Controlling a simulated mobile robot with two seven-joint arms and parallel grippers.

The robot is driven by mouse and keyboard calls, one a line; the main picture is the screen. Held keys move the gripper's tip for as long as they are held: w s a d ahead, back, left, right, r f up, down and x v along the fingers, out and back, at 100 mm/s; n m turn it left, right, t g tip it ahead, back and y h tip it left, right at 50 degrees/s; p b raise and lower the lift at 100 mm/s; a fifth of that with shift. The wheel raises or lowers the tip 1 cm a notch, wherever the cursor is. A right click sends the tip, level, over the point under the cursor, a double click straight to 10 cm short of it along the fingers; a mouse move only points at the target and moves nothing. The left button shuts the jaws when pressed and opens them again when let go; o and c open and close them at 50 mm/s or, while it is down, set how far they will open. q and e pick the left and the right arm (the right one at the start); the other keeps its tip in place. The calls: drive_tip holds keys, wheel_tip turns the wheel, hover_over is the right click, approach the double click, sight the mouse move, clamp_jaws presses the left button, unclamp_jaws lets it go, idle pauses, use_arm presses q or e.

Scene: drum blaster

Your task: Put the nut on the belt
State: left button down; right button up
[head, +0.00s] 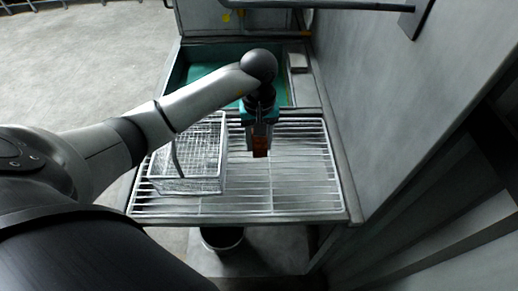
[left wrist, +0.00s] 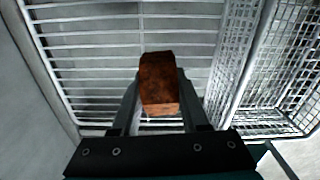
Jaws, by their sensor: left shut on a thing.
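The nut (left wrist: 159,82) is a rusty brown block, seen between the fingers of my left gripper (left wrist: 160,110) in the left wrist view. My left gripper is shut on it. In the head view the nut (head: 260,146) shows as a small brown piece below the left gripper (head: 260,140), over the wire rack (head: 290,190). I cannot tell the exact height above the rack. The green surface (head: 205,68) behind the rack, partly hidden by my left arm, may be the belt. My right gripper is not in view.
A wire basket (head: 190,182) stands on the rack's left side, close to the left gripper; it also shows in the left wrist view (left wrist: 235,60). A grey wall (head: 420,90) bounds the right side. A dark bucket (head: 222,238) is under the rack. The rack's right part is clear.

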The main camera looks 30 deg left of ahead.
sight(259, 151)
use_arm(q)
drive_tip(key=shift+f, duration=1.7)
drive_tip(key=shift+f+b, duration=0.2)
drive_tip(key=shift+b, duration=0.1)
drive_tip(key=shift+c, duration=2.1)
unclamp_jaws()
